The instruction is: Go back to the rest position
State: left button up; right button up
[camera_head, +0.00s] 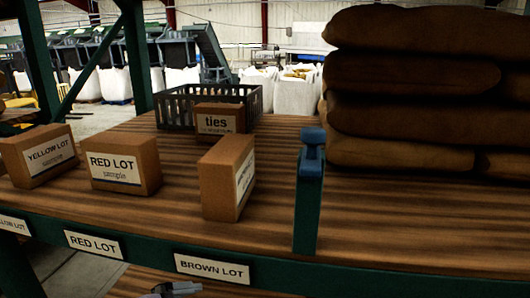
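Neither of my grippers shows clearly. A small grey and dark piece (176,288) is cut off by the bottom edge, left of centre. It may be part of my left gripper, but I cannot tell, and no fingers can be made out. My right gripper is out of view. On the wooden shelf (140,222) stand a YELLOW LOT box (40,157), a RED LOT box (124,167) and a third box (226,178), turned so its label faces right and is unreadable.
Shelf-edge labels include RED LOT (94,244) and BROWN LOT (212,268). A box marked ties (219,118) stands by a dark crate (178,96). A blue-topped green upright (308,195) rises at the front edge. Stacked brown sacks (410,80) fill the back right.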

pick_arm(q)
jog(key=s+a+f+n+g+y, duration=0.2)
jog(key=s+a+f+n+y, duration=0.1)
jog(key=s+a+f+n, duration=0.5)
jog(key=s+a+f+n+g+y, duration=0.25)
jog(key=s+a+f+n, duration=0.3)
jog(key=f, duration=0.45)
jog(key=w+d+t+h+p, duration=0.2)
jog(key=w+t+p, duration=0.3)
jog(key=p, duration=0.3)
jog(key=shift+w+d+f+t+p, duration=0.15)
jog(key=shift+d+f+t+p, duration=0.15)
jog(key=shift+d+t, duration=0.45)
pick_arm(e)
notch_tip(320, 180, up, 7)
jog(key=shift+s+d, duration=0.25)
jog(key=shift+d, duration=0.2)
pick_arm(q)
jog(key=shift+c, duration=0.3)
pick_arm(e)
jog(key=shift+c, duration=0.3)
